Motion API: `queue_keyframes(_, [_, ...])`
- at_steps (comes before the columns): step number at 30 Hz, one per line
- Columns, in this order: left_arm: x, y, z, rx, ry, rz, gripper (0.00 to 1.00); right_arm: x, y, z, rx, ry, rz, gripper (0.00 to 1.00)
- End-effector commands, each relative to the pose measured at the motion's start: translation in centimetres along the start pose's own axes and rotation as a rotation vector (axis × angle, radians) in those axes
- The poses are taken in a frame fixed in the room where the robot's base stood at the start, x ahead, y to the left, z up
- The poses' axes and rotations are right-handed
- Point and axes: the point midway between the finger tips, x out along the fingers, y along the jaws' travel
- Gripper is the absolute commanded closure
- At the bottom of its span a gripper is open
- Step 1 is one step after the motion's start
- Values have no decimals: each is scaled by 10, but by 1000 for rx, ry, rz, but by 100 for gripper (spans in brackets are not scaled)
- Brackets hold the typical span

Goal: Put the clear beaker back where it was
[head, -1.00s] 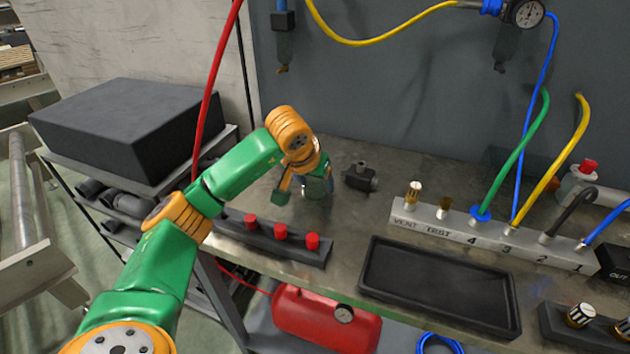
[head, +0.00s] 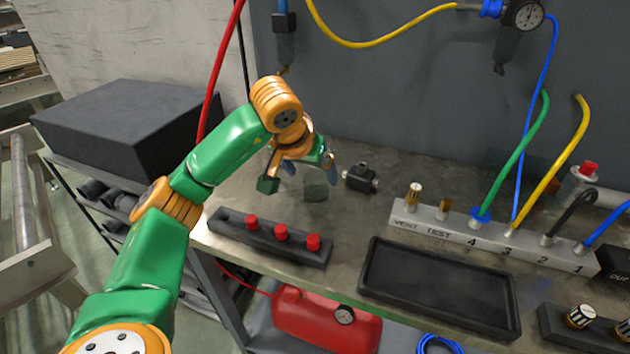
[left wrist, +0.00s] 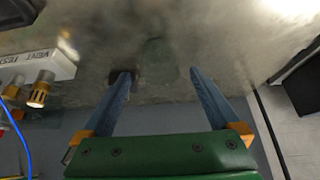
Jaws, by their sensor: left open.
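The clear beaker (head: 316,187) stands upright on the grey bench top, left of a small black fitting. It is see-through with a faint green tint. In the left wrist view the beaker (left wrist: 160,52) shows only as a faint greenish shape beyond the fingertips. My left gripper (head: 311,170) is open and empty, just above and behind the beaker, with its blue-grey fingers spread. In its own view the left gripper (left wrist: 160,75) has nothing between its fingers. My right gripper is not in view.
The black fitting (head: 360,178) stands close to the right of the beaker. A dark rack with red caps (head: 270,238) lies in front. A black tray (head: 440,288) and a labelled manifold (head: 490,238) with hoses are to the right. A red hose (head: 218,75) hangs behind my left arm.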

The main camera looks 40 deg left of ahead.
Motion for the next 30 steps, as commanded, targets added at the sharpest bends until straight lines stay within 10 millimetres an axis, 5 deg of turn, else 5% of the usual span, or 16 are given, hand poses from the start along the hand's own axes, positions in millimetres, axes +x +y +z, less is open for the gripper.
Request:
queue_keyframes(4, [-37, 0, -2, 1, 5, 0, 4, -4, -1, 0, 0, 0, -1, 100])
queue_keyframes(9, [-58, 0, -1, 1, 1, 0, 4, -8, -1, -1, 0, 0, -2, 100])
queue_keyframes(23, [-60, 0, 0, 0, -1, 0, 4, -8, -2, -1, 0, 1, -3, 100])
queue_keyframes(30, [-104, 0, -26, 0, -1, 0, 4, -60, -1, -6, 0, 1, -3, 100])
